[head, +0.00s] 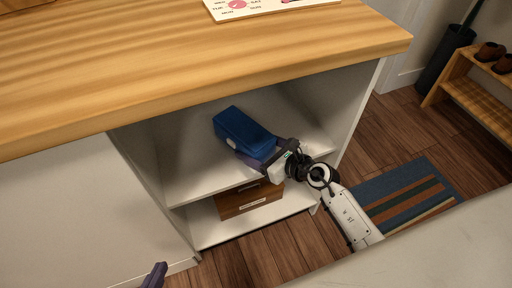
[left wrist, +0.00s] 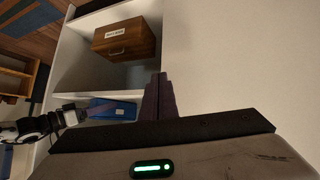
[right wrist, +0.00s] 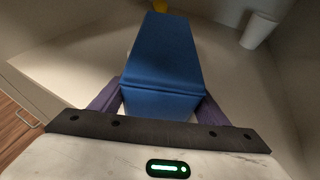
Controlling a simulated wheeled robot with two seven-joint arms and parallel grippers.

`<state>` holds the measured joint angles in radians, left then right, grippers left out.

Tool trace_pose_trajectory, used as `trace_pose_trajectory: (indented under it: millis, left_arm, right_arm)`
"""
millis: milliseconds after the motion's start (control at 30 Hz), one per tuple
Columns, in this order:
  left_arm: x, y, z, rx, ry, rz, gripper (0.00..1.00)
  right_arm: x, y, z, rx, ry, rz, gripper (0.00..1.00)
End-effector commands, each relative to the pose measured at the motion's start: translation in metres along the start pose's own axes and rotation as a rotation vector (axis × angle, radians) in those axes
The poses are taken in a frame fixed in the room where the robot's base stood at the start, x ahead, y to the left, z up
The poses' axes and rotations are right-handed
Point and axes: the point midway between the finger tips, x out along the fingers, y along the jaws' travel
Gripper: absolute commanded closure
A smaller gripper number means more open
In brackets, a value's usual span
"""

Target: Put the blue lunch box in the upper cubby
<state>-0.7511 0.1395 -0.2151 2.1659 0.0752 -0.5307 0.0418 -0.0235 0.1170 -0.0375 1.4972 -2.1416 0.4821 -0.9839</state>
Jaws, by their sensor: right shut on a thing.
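The blue lunch box (head: 242,133) is inside the upper cubby (head: 185,177), over its white shelf board. I cannot tell whether it rests on the board. My right gripper (head: 262,158) comes in from the right and is shut on its near end. In the right wrist view the box (right wrist: 163,65) lies between the two purple fingers (right wrist: 160,103). The left wrist view shows the box (left wrist: 112,108) too, partly hidden. My left gripper (head: 154,275) is low at the front of the cabinet, away from the box. Its fingers (left wrist: 159,97) are together and empty.
A brown wooden box (head: 249,198) sits in the lower cubby. A white cup (right wrist: 258,30) and a yellow thing (right wrist: 252,9) stand beyond the lunch box. The wooden countertop (head: 200,60) overhangs the cubby. A striped mat (head: 405,195) and a shoe rack (head: 478,95) are to the right.

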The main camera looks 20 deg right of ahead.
Motion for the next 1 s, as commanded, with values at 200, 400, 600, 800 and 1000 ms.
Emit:
trace_pose_trajectory:
  millis: [200, 400, 600, 800, 1000]
  left_arm:
    - [0.001, 0.000, 0.003, -0.001, -0.003, 0.000, 1.00]
    - [0.001, 0.000, 0.004, -0.001, -0.005, 0.000, 1.00]
    - [-0.001, 0.001, 0.002, 0.001, -0.009, 0.000, 1.00]
    - [-0.006, 0.001, 0.001, 0.012, -0.026, -0.004, 1.00]
    - [-0.007, -0.001, -0.004, 0.027, -0.031, -0.008, 1.00]
  right_arm:
    - [0.001, 0.000, -0.003, 0.000, 0.001, 0.000, 0.15]
    - [0.001, 0.000, -0.003, 0.000, 0.001, 0.000, 0.13]
    - [-0.003, 0.000, 0.002, 0.001, 0.001, 0.000, 0.13]
    - [-0.039, 0.000, 0.001, -0.001, 0.005, 0.000, 0.13]
    - [-0.082, 0.000, 0.000, -0.001, 0.005, 0.000, 0.13]
